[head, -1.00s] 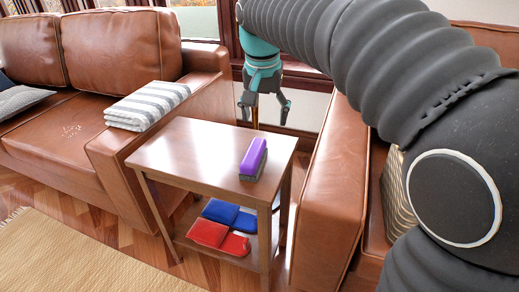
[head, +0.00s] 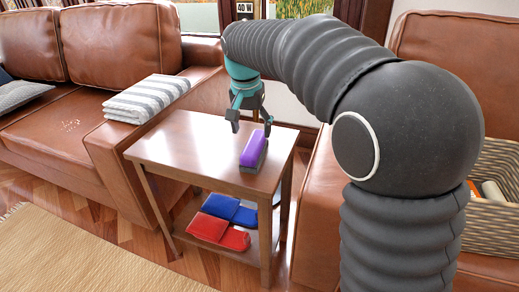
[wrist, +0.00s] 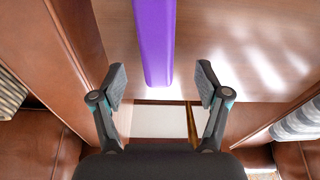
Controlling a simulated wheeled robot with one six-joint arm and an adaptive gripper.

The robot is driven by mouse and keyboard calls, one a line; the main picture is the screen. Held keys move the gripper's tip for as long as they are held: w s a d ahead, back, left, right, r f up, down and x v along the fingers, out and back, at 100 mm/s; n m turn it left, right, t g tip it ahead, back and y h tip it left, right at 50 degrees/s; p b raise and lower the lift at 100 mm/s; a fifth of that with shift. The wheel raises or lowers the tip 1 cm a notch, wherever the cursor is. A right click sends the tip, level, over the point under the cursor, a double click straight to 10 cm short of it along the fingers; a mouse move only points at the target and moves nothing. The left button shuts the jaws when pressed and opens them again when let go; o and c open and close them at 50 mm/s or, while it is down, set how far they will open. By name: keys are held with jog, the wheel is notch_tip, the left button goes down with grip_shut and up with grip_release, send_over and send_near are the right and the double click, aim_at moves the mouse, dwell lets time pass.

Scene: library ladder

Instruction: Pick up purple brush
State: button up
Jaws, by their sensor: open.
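The purple brush (head: 254,149) lies on the top of a small wooden side table (head: 190,150), near its right edge. It has a purple top and a dark grey underside. In the wrist view the purple brush (wrist: 154,40) runs from the top edge down to a point between the fingers. My gripper (head: 251,125) is open and empty, just above and behind the brush in the head view. In the wrist view my gripper (wrist: 160,85) shows its two fingers apart, one on each side of the brush's near end. I cannot tell the exact height gap.
A brown leather sofa (head: 60,130) with a striped folded blanket (head: 147,97) stands at left. A leather armchair (head: 318,215) and a wicker basket (head: 492,215) are at right.

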aim_at(254, 142)
jog(key=shift+w+d+f+b, duration=0.1)
jog(key=shift+f+b, duration=0.1)
jog(key=shift+f, duration=0.65)
jog(key=shift+w+d+f+b, duration=0.1)
jog(key=shift+d+f+b, duration=0.05)
jog(key=shift+f, duration=0.75)
jog(key=shift+w+d+f+b, duration=0.1)
jog(key=shift+f+b, duration=0.1)
jog(key=shift+f, duration=0.65)
jog(key=shift+a, duration=0.1)
jog(key=c, duration=1.3)
